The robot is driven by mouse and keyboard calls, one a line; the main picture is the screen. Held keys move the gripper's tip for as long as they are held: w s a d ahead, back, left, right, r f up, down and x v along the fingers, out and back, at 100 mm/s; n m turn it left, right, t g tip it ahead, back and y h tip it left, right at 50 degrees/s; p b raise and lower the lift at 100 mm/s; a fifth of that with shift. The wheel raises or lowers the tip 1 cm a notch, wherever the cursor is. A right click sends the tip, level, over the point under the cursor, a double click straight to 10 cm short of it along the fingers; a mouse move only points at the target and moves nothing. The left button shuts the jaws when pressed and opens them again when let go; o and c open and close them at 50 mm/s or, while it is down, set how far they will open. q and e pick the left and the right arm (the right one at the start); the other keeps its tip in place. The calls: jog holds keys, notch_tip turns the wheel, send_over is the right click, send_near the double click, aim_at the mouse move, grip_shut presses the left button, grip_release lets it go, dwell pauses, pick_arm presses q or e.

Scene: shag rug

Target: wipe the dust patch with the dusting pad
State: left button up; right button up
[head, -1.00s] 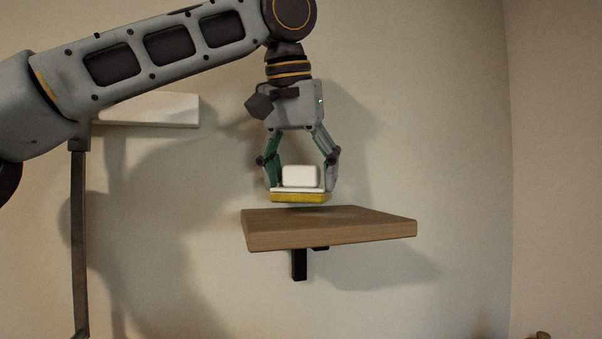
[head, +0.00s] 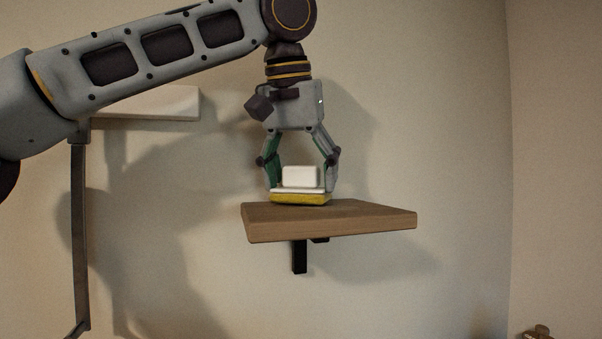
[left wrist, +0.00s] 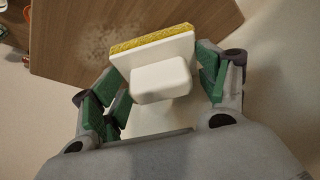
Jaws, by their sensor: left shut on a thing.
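The dusting pad (head: 300,197) has a white handle block, a white plate and a yellow underside. My left gripper (head: 300,180) is shut on it, fingers at both sides, pointing down. In the head view the pad is over the left part of the wooden shelf (head: 340,226), very close to its top; I cannot tell if it touches. The pad also shows in the left wrist view (left wrist: 155,60), with green finger pads (left wrist: 155,88) beside it. The dust patch (left wrist: 100,40) is a pale speckled area on the shelf, left of the pad there. My right gripper is not in view.
The wooden shelf stands out from a plain wall on a black bracket (head: 299,256). A white shelf (head: 150,103) is on the wall behind my arm. A small brown object (head: 538,331) shows at the bottom right. The air right of the shelf is free.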

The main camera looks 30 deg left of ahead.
aim_at(309, 189)
pick_arm(q)
jog(key=shift+f, duration=0.2)
jog(key=shift+s, duration=0.1)
jog(key=shift+s+d+r, duration=0.1)
jog(key=shift+s+d, duration=0.8)
jog(key=shift+d, duration=0.2)
jog(key=shift+s+d, duration=0.1)
jog(key=shift+d, duration=0.05)
jog(key=shift+s+d+p, duration=0.35)
jog(key=shift+s+d, duration=0.35)
jog(key=shift+d, duration=0.15)
jog(key=shift+s+d+f, duration=0.15)
jog(key=shift+f, duration=0.1)
jog(key=shift+o, duration=0.2)
jog(key=shift+s+d+f, duration=0.1)
jog(key=shift+d, duration=0.05)
